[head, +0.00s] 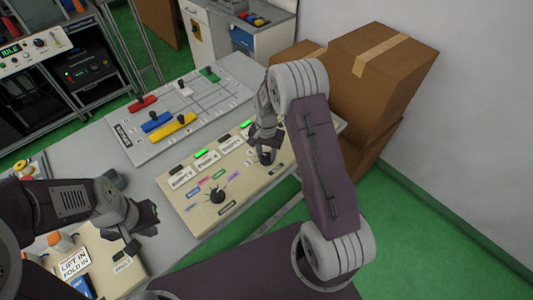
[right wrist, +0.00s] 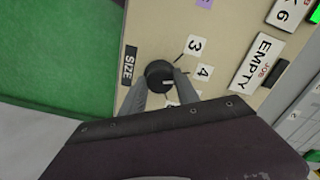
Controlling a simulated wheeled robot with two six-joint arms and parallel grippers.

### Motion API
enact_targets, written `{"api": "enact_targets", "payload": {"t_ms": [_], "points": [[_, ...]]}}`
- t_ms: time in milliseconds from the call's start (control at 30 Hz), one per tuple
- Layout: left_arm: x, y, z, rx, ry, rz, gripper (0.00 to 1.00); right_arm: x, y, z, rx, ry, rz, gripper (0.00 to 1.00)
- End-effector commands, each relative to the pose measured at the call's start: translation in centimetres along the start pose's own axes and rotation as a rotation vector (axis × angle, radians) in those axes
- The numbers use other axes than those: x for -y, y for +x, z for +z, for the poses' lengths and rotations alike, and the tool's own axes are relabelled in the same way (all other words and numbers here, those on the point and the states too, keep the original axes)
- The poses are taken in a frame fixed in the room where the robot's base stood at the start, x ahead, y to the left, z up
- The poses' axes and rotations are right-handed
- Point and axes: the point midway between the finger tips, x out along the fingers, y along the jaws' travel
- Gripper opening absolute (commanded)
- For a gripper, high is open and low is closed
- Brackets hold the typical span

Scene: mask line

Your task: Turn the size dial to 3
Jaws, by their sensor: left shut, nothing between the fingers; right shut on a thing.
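The size dial is a round black knob (right wrist: 160,73) beside a black SIZE label (right wrist: 129,65) in the right wrist view. My right gripper (right wrist: 162,92) is shut on the dial, one finger on each side. White number cards 3 (right wrist: 193,46) and 4 (right wrist: 204,72) stand to its right; lower cards are partly hidden by the fingers. A small pale mark shows on the knob's lower right; which number it points to I cannot tell. In the head view the right gripper (head: 265,150) is over the beige panel (head: 245,190). My left gripper (head: 148,222) is shut and empty, left of the panel.
Another black knob (head: 217,195) with coloured labels sits on the same panel. Behind it is a grey board (head: 150,150) with red, blue, yellow, white and green blocks. Cardboard boxes (head: 385,65) stand at the right. An EMPTY card (right wrist: 258,62) is near the dial.

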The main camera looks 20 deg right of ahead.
Motion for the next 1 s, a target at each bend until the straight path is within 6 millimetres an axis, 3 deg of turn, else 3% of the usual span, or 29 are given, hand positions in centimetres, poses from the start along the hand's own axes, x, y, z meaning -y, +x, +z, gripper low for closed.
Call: {"api": "enact_targets", "payload": {"t_ms": [1000], "points": [[0.0, -1.7, -0.2, 0.0, 0.0, 0.0, 0.0, 0.1, -0.2, -0.2, -0.007, -0.631, -0.002, 0.0]]}}
